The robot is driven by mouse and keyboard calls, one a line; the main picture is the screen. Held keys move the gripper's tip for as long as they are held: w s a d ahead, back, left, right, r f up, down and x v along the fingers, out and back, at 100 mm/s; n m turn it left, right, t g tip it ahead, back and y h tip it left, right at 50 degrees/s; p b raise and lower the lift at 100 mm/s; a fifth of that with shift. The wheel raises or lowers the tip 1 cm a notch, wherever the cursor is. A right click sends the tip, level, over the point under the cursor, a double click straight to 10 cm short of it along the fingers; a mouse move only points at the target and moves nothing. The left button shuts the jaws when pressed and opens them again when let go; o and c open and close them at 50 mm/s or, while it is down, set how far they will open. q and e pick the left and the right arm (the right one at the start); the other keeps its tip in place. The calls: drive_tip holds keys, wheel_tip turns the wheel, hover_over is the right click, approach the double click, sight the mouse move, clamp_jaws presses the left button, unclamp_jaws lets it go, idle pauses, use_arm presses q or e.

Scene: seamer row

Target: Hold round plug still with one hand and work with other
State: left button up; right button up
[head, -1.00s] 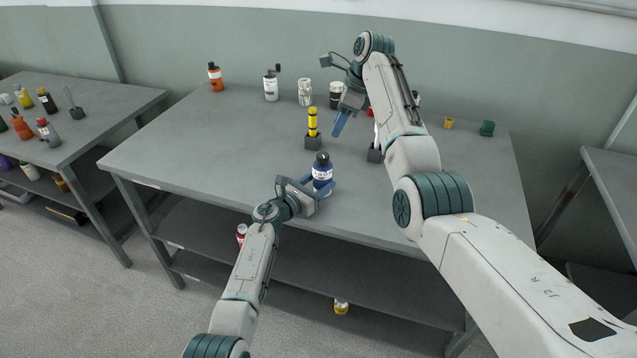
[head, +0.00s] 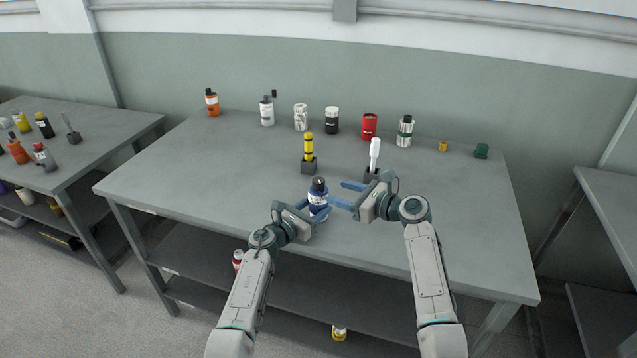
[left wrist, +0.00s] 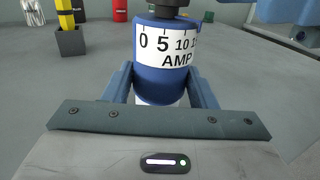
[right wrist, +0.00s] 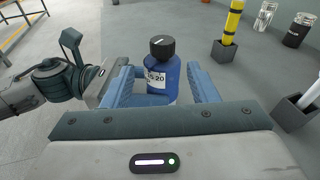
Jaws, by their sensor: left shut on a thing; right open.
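The round plug (head: 317,196) is a blue cylinder with a black knob on top and a white band. It is upright near the middle of the table's front half. In the left wrist view the band (left wrist: 168,43) reads 0, 5, 10 and AMP. My left gripper (head: 314,209) is shut on its lower body from the front left. My right gripper (head: 338,193) is open just right of it. In the right wrist view the plug (right wrist: 166,82) appears between the open fingers, below its black knob (right wrist: 161,47); I cannot tell whether they touch it.
A yellow-and-black tool (head: 308,147) stands in a dark block behind the plug. A white-handled tool (head: 375,155) stands in another block close behind my right gripper. Bottles and cans, including a red can (head: 369,127), line the back edge. The table's left part (head: 200,170) is clear.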

sight(322, 186)
drive_tip(key=w+a, duration=0.1)
drive_tip(key=a, duration=0.1)
drive_tip(key=w+a+m+t, duration=0.1)
drive_tip(key=w+a, duration=0.1)
drive_tip(key=w+a+m+t, duration=0.1)
drive_tip(key=w+a, duration=0.1)
drive_tip(key=shift+w+a+f, duration=0.1)
drive_tip(key=shift+a+f, duration=0.1)
drive_tip(key=shift+a, duration=0.1)
idle(0.4)
drive_tip(key=c, duration=1)
drive_tip(key=shift+o, duration=0.2)
drive_tip(key=m+t+h, duration=0.3)
drive_tip(key=shift+a, duration=0.1)
drive_tip(key=shift+m+t+h, duration=0.7)
drive_tip(key=shift+h, duration=0.3)
